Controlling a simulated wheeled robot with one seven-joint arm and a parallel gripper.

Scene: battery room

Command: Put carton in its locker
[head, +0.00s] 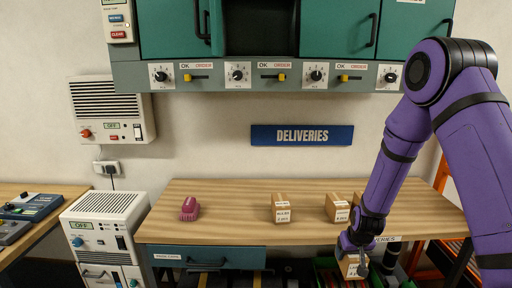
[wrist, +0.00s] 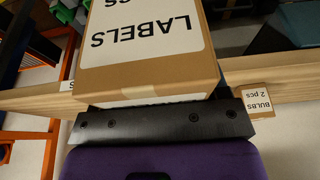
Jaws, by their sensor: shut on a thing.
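My gripper (head: 358,247) is at the front edge of the table, low on the right in the head view. It is shut on a brown carton (head: 352,267). In the wrist view the held carton (wrist: 150,72) fills the upper middle, and its white label reads "LABELS" upside down. The black gripper bar (wrist: 170,125) lies against the carton's near side. Above the table are teal lockers: a closed left one (head: 172,28), a dark open middle one (head: 262,27) and a closed right one (head: 338,25).
A carton labelled "BULBS" (wrist: 257,100) shows in the wrist view. A blue "DELIVERIES" sign (head: 302,135) hangs on the wall. The table's middle left is clear.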

